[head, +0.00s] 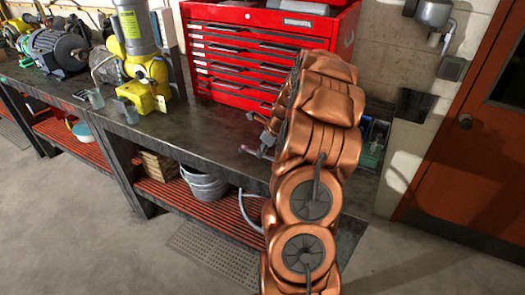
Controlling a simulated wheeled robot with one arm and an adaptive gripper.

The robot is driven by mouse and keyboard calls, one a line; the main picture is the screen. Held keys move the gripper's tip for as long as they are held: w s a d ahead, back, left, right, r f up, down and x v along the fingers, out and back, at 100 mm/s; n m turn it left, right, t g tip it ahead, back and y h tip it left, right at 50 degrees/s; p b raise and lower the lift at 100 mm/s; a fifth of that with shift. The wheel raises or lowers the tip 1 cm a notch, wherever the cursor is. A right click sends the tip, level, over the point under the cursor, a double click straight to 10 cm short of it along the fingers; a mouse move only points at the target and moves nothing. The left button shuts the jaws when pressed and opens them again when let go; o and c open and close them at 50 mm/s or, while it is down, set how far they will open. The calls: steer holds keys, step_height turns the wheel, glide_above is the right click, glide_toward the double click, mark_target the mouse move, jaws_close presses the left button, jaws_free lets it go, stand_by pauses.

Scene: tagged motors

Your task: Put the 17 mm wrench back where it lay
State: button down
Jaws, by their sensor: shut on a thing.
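My gripper (264,138) shows only in part, just left of my copper arm and above the right part of the workbench (205,150). It is shut on a thin object, taken as the 17 mm wrench; its size marking is too small to read. My arm hides most of the gripper and of the bench behind it. I cannot tell whether the wrench touches the bench top, and no empty spot for it can be made out.
A red tool chest (255,60) stands at the back of the bench. A green-filled bin (373,145) is right of my arm. The bench's front middle is clear.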

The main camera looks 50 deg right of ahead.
steer(key=shift+f, duration=0.15)
steer(key=shift+f, duration=0.3)
stand_by(0.3)
steer(key=c, duration=1.1)
jaws_free()
steer(key=shift+o, duration=0.2)
steer(key=shift+r, duration=0.1)
steer(key=v, duration=1.1)
steer(key=shift+r, duration=0.35)
steer(key=shift+s, duration=0.15)
